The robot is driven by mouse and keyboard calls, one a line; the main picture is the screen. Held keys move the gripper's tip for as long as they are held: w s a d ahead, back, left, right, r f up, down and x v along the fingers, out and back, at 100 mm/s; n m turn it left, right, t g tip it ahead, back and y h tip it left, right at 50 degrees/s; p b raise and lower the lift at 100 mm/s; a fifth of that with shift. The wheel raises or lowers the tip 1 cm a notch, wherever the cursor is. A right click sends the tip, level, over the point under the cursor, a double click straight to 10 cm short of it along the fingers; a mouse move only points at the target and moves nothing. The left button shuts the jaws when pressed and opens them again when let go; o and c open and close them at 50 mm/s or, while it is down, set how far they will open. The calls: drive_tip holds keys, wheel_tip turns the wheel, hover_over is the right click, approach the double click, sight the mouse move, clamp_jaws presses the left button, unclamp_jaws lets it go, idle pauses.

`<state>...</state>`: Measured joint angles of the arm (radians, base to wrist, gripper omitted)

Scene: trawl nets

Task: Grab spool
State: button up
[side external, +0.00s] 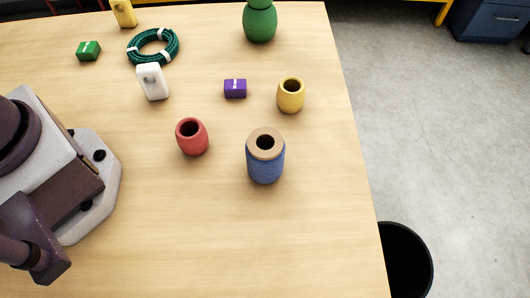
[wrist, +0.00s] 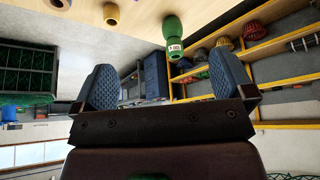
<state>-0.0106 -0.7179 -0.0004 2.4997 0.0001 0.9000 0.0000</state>
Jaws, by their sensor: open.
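The spool (side external: 265,168) stands upright on the table in the side external view. It is wound with blue line and has a pale wooden top with a dark hole. My gripper (wrist: 164,80) shows only in the wrist view. Its two blue-grey ridged fingers are wide apart with nothing between them. It is away from the spool and faces out over the room. A dark blue thing (wrist: 60,4) is cut off at the top edge of the wrist view; I cannot tell if it is the spool.
A red float (side external: 192,138) and a yellow float (side external: 291,96) stand near the spool. A purple block (side external: 235,89), white block (side external: 153,83), green rope coil (side external: 150,47), green block (side external: 88,51) and green bottle (side external: 260,22) lie farther back. The table's right edge is close; a black bin (side external: 405,262) stands beyond.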

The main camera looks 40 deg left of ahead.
drive_tip(key=w+d+f+n+g+h, duration=0.35)
drive_tip(key=d+f+g, duration=0.2)
drive_tip(key=f, duration=0.45)
drive_tip(key=w+d+f+n+g+h, duration=0.2)
drive_tip(key=w+d+f+g+h, duration=0.25)
drive_tip(key=f, duration=0.55)
drive_tip(key=w+d+f+n+h, duration=0.4)
drive_tip(key=w+d+n+h, duration=0.1)
drive_tip(key=d+n+h, duration=0.45)
approach(275, 170)
drive_tip(key=shift+d, duration=0.6)
drive_tip(key=shift+x, duration=2.9)
drive_tip(key=shift+s, duration=0.1)
drive_tip(key=c, duration=1.1)
